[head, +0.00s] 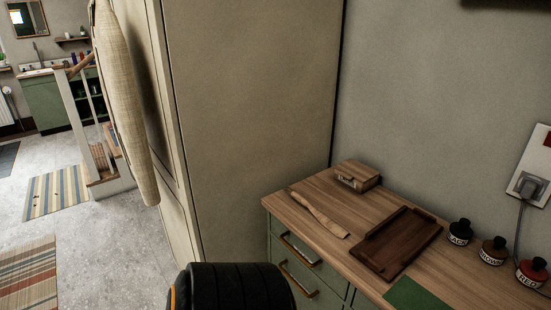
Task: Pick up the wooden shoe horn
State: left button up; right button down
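The wooden shoe horn (319,214) is a long, light-coloured, slightly curved piece. It lies flat on the wooden top (285,204) of a green drawer cabinet, near the front left edge and to the left of a dark wooden tray. Nothing covers it. Neither of my grippers shows in the head view. A black rounded part at the bottom edge looks like a piece of my own arm, with no fingers visible.
The dark tray (378,262) and a small wooden box (357,176) share the top. Black (459,233), brown (493,251) and red (531,272) labelled bottles stand at the right by the wall. A green mat (415,295) lies in front. A tall beige cabinet (250,90) stands behind-left.

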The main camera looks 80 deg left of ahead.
aim_at(339, 231)
jog(key=u, duration=2.05)
